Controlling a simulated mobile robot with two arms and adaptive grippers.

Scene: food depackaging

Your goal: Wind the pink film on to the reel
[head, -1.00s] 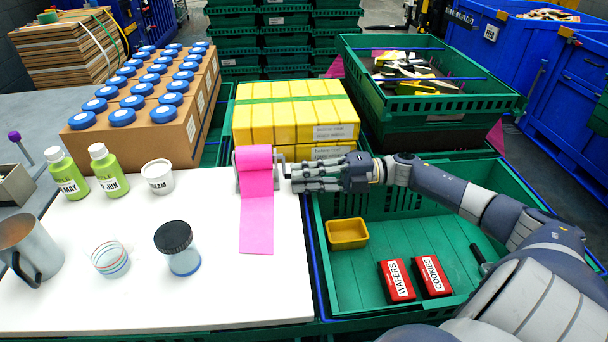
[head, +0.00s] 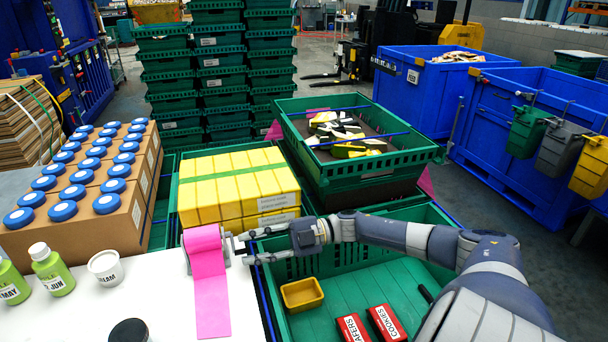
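The pink film (head: 210,295) runs from the reel (head: 203,240) at the back edge of the white table and lies as a flat strip towards the front. Some film is wrapped round the reel in a roll. The reel's grey stand and crank side (head: 236,247) face my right gripper. My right gripper (head: 247,248) reaches in from the right, its fingers pointing left at the crank side. The two fingers are apart, with a gap between them; whether they touch the crank is too small to tell. My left gripper is out of view.
Yellow packs (head: 235,195) stand just behind the reel. A green crate (head: 365,285) with a yellow tub (head: 302,294) and red boxes (head: 386,323) lies under my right arm. A white cup (head: 106,267) and green bottles (head: 50,270) stand left of the reel.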

